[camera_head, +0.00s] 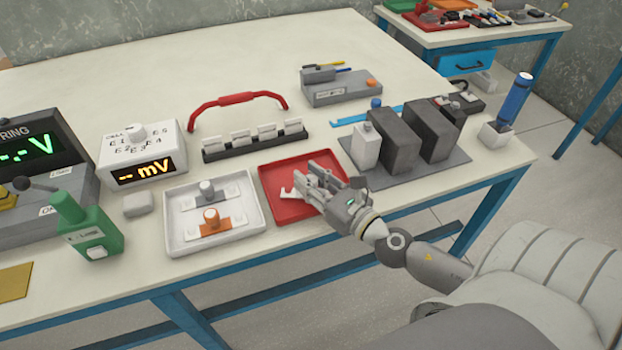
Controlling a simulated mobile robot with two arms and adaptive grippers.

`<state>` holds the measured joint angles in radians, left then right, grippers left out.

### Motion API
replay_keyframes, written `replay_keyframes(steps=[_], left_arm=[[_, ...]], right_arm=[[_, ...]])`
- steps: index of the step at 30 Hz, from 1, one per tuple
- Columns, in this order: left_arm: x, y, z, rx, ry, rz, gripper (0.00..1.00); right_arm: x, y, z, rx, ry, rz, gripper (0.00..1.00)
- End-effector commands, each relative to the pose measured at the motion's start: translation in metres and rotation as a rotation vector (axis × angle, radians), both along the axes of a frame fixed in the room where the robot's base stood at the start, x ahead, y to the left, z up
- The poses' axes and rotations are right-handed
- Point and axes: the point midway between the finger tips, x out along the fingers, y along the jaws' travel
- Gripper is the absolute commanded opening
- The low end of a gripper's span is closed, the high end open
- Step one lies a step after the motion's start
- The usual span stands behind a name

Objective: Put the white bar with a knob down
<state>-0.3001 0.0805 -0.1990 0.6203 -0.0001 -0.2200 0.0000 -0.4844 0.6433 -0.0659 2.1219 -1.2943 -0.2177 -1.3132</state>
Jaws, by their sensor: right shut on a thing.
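My right gripper (312,186) reaches in from the right over the red tray (271,211). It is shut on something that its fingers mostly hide. A small pale piece (287,194) shows at the left of the fingers and may be an end of the white bar with a knob. I cannot tell whether it touches the tray floor. In the white tray (178,241), left of the red one, lie a pale bar with a grey knob (207,190) and an orange bar with a knob (212,221). My left gripper is not in view.
A black rack with white blocks (256,144) stands behind the trays. Dark battery blocks (394,140) on a grey mat stand close to the right. A white mV meter (143,150) and a green device (84,225) stand left. The back of the table is clear.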

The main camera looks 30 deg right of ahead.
Motion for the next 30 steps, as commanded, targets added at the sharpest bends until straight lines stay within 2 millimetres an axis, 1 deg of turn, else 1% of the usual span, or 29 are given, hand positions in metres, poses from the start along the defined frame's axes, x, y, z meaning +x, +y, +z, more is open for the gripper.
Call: replay_keyframes(steps=[5,8,9,13,23,26,30], left_arm=[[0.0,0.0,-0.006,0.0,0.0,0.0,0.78],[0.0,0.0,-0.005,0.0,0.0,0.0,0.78],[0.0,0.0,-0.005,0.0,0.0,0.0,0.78],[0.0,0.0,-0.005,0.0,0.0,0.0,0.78],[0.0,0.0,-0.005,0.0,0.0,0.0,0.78],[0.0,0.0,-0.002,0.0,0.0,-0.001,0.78],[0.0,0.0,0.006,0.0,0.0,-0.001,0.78]], right_arm=[[0.0,0.0,-0.007,0.0,-0.001,0.0,0.0],[0.0,0.0,-0.005,0.0,-0.001,0.0,0.0],[0.0,0.0,-0.006,0.0,0.0,0.0,0.29],[0.0,0.0,-0.006,0.0,0.0,0.0,0.46],[0.0,0.0,-0.005,0.0,0.0,0.0,0.47],[0.0,0.0,-0.002,-0.001,0.0,0.0,0.47],[0.0,0.0,0.007,-0.001,0.0,0.0,0.47]])
